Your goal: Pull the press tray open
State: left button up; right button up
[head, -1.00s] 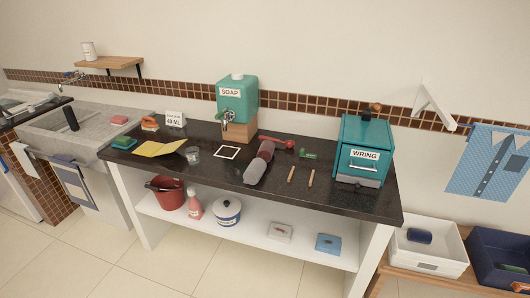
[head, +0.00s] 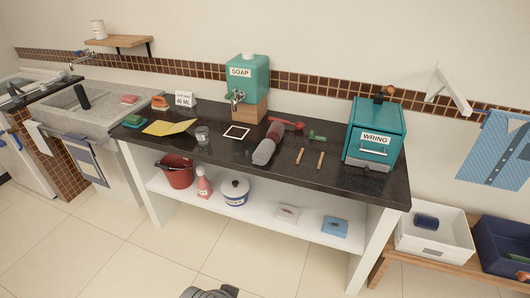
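The press is a teal box (head: 362,118) labelled WRING, at the right end of the dark counter. A pale bar handle (head: 372,151) runs across its front below the label. A grey tray front (head: 367,164) sits low in the press and looks closed, nearly flush with the body. A dark and brown knob (head: 385,92) stands on top. Neither of my grippers can be made out. Only a dark grey rounded part of my own body shows at the bottom edge, well away from the press.
On the counter (head: 337,181) lie two wooden sticks (head: 310,158), a grey and red roll (head: 267,146) and a small green item (head: 317,137) left of the press. A soap dispenser (head: 248,78) stands further left. White and navy bins are at the lower right. The floor in front is clear.

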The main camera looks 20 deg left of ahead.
aim_at(369, 145)
jog(key=i+l+u, duration=0.25)
jog(key=i, duration=0.2)
jog(key=i+l+u, duration=0.3)
jog(key=i+l, duration=0.1)
jog(key=l, duration=0.05)
